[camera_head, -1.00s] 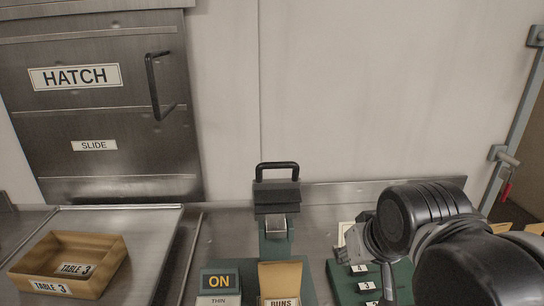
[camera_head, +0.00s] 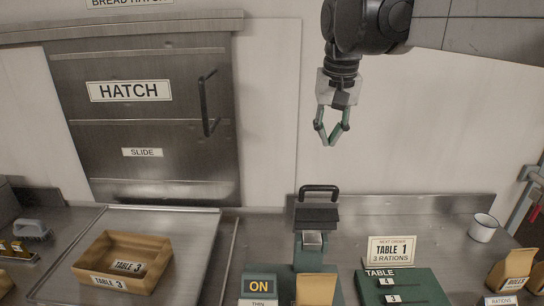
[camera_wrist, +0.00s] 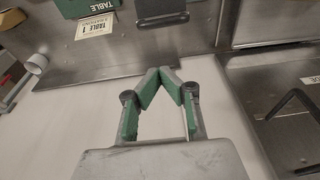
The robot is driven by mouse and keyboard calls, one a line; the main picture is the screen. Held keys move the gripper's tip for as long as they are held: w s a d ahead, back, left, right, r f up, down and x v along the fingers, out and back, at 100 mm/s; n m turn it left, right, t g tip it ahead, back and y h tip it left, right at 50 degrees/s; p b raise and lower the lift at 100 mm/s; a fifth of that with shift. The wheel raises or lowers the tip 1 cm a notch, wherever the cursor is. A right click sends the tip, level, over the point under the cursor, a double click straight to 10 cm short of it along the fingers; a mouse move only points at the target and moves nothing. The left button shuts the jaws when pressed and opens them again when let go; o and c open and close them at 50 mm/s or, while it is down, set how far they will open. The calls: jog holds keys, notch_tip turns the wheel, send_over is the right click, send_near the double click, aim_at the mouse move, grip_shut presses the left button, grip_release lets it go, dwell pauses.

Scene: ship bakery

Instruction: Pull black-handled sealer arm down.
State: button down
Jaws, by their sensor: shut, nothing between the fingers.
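The sealer (camera_head: 309,258) stands on the steel counter, a green body with a dark grey arm head (camera_head: 316,214) raised at its back. Its black handle (camera_head: 319,188) is a loop standing up at the top of the arm. My gripper (camera_head: 328,143) hangs above the handle and slightly to its right, fingers pointing down, apart from it. The gripper's green-padded fingertips meet with nothing between them; they also show in the wrist view (camera_wrist: 160,70). The sealer's front is cut off by the lower edge of the head view.
A TABLE 3 box (camera_head: 92,279) sits on a steel tray at left. A green TABLE block (camera_head: 425,285) and order card (camera_head: 391,250) stand right of the sealer. A white mug (camera_head: 484,228) stands farther right. A closed hatch (camera_head: 150,125) is behind at left.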

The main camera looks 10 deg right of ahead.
jog(key=shift+w+a+r, duration=0.25)
jog(key=shift+w+r, duration=0.2)
jog(key=shift+w+a+r, duration=0.2)
jog(key=shift+w+r, duration=0.25)
jog(key=shift+f, duration=0.1)
jog(key=p, duration=0.3)
send_over(318, 199)
jog(key=x, duration=0.3)
jog(key=s+x, duration=0.1)
jog(key=x, duration=0.6)
jog(key=shift+s+a+f, duration=0.1)
jog(key=shift+s+f, duration=0.1)
jog(key=shift+f, duration=0.3)
jog(key=shift+s+f, duration=0.2)
jog(key=shift+f, duration=0.1)
jog(key=shift+s, duration=0.15)
jog(key=shift+a, duration=0.1)
